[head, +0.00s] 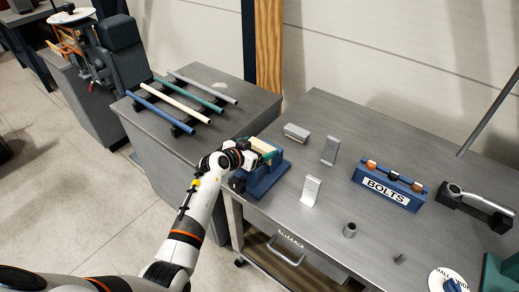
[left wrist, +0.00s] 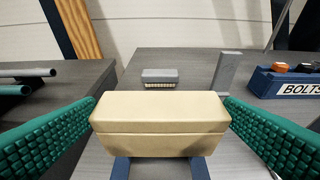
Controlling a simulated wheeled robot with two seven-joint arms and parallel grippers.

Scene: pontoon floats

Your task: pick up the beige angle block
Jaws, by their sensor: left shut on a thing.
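The beige angle block (left wrist: 158,120) fills the middle of the left wrist view, between the green ridged pads of my left gripper (left wrist: 160,125). Both pads meet its ends, and the gripper is shut on it. In the head view my left gripper (head: 256,152) is over the near left part of the workbench, and a little of the beige block (head: 260,145) shows there. A blue stand (head: 266,180) is under the block, and two blue bars of it (left wrist: 202,168) show below the block. I cannot tell whether they touch. My right gripper is not in view.
On the workbench (head: 330,205) are a grey brush-like block (head: 296,133), grey angle pieces (head: 330,150) (head: 311,190), a blue BOLTS holder (head: 388,186), a grey cylinder (head: 349,230) and a wrench (head: 480,200). Coloured rods (head: 183,105) lie on the left cabinet.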

